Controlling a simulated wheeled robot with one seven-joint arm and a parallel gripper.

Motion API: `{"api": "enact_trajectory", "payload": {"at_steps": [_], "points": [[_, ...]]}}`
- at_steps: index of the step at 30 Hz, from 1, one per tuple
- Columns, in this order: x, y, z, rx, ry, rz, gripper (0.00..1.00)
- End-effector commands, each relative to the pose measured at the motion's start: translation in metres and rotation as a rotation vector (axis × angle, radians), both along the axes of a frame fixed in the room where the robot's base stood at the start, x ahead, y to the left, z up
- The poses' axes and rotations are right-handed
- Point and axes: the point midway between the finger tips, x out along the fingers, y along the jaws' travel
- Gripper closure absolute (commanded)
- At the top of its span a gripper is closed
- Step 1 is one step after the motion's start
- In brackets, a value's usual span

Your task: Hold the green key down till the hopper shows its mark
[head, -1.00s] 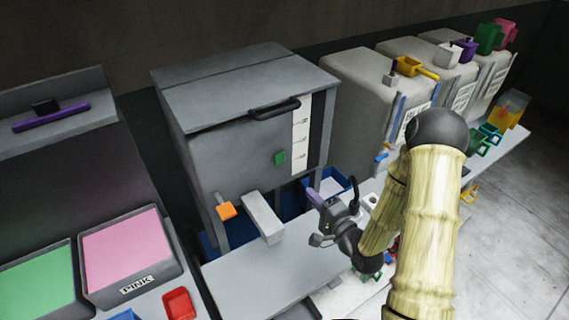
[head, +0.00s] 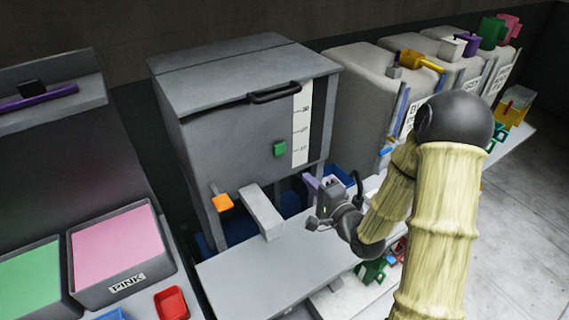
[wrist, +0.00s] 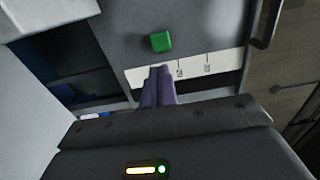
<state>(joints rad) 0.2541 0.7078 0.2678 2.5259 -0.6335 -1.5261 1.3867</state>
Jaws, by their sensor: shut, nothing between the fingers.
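The green key (head: 280,149) is a small square button on the front of the grey hopper (head: 225,135). A white scale strip (head: 301,125) with several printed marks runs beside it, along a dark strip. I cannot make out a fill level there. My gripper (head: 309,182) is shut and empty, below and to the right of the key. In the wrist view, the purple fingertips (wrist: 158,72) are together and point towards the hopper front, overlapping the white strip. The green key (wrist: 160,42) shows just beyond them, apart from the tips in the picture.
An orange knob (head: 223,202) and a grey chute (head: 262,211) stick out below the key, over a grey shelf (head: 240,280). A black handle (head: 274,93) sits above. A blue bin (head: 340,174) lies behind my gripper. Bins with scoops stand at the right.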

Motion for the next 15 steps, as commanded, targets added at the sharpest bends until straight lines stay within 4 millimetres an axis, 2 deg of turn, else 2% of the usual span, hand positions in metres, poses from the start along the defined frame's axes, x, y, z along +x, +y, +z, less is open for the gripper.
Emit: {"api": "enact_trajectory", "payload": {"at_steps": [5,15], "points": [[0.004,0.004,0.0,0.002,-0.002,0.0,1.0],[0.045,0.033,0.004,0.001,0.0,0.001,1.0]]}}
